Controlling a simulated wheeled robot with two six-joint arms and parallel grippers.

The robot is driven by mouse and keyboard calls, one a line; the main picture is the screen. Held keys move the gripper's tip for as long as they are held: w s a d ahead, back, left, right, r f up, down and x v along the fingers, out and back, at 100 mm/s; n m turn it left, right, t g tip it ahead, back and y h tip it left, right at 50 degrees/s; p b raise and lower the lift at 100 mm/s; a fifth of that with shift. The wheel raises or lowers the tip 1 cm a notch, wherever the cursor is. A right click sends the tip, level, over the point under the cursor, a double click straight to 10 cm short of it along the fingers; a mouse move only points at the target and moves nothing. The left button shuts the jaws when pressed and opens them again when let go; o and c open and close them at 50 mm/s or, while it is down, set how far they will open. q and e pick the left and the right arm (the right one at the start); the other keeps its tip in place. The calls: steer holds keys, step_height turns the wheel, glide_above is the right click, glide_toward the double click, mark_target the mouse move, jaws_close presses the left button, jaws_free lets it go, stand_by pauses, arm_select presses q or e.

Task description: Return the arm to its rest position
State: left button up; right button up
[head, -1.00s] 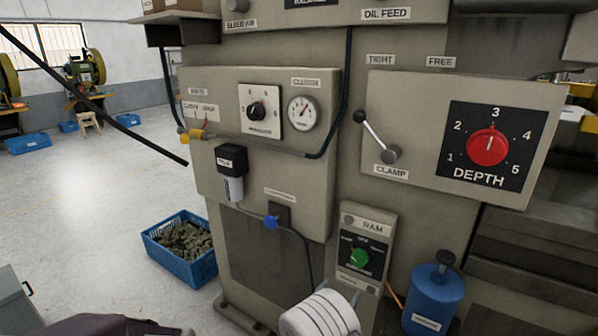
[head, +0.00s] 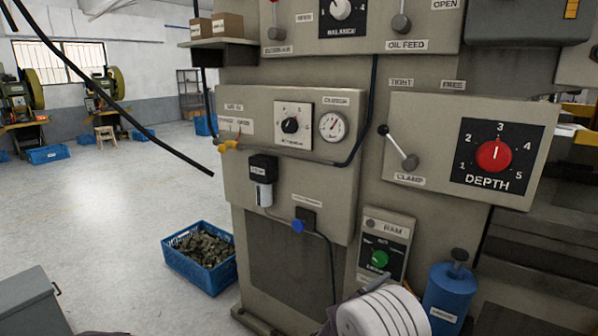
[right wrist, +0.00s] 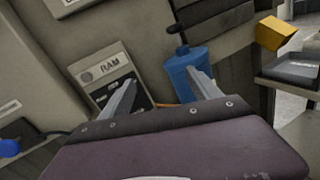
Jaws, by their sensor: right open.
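My right gripper (right wrist: 162,90) is open, its two grey fingers spread apart with nothing between them in the right wrist view. It points toward the lower machine front, with the RAM panel (right wrist: 112,77) behind the left finger and a blue canister (right wrist: 189,62) behind the right one. In the head view a white rounded part of my right arm shows at the bottom edge, in front of the machine below the RAM panel (head: 383,250); its fingers are not clearly seen there. My left gripper is not in view.
The grey machine (head: 300,270) fills the right side, with a CLAMP lever (head: 398,147) and a red DEPTH knob (head: 493,155). The blue canister (head: 449,295) stands close to my right arm. A blue crate (head: 205,282) sits on the floor. Open floor lies left.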

steer(key=s+d+f+m+g+y, duration=0.2)
steer(key=s+d+m+g, duration=0.4)
steer(key=s, duration=0.3)
steer(key=s+d+f+m+g+y, duration=0.15)
steer(key=s+d+m+g, duration=0.35)
steer(key=s, duration=0.5)
steer(key=s+a+f+m+y, duration=0.3)
steer(key=a+f+m+y, duration=0.25)
steer(key=a, duration=0.25)
steer(key=s+a+f+m+y, duration=0.4)
steer(key=a+m+y, duration=0.15)
steer(key=a, duration=0.25)
step_height(320, 180, up, 12)
steer(key=w+a+m+t+p, duration=0.1)
steer(key=w+p, duration=0.1)
steer(key=p, duration=1)
steer(key=shift+w+a+r+m, duration=0.15)
steer(key=shift+w+m, duration=0.05)
steer(key=shift+m, duration=0.2)
